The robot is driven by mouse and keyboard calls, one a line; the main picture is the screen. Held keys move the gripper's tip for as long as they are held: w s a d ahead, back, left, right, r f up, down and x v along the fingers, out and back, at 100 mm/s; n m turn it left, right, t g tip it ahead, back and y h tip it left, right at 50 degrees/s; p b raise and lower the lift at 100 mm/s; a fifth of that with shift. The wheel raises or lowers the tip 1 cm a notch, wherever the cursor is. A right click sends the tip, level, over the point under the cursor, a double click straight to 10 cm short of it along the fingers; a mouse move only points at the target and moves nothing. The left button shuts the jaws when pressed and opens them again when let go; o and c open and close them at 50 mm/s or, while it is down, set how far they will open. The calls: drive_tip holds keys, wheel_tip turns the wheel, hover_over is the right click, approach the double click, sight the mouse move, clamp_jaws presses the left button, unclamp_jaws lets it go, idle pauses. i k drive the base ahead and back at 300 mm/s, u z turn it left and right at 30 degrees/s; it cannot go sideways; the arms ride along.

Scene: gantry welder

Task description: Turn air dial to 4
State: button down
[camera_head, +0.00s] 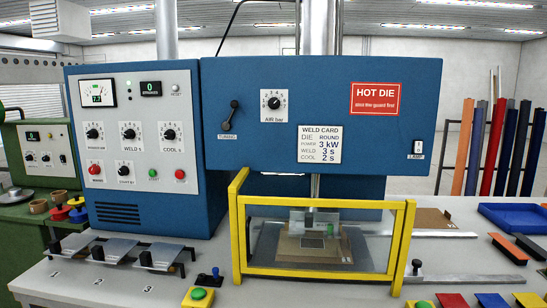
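The air dial (274,103) is a black knob on a white scale plate marked "AIR bar", on the blue front panel (330,145) of the gantry head. Small numbers ring the knob. The knob's pointer is too small for me to read its setting surely. The dial face is unobstructed. My gripper is not in view.
A tuning lever (231,113) sits left of the dial, and a weld card (320,144) lies below right. A yellow guard frame (410,228) stands below, around the die. The left blue cabinet (145,215) carries several similar knobs. Open space lies before the panel.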

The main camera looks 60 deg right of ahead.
sight(275, 103)
drive_tip(key=u, duration=1)
drive_tip(key=i, duration=0.8)
drive_tip(key=z, duration=3.2)
drive_tip(key=i, duration=0.45)
drive_tip(key=z, duration=0.25)
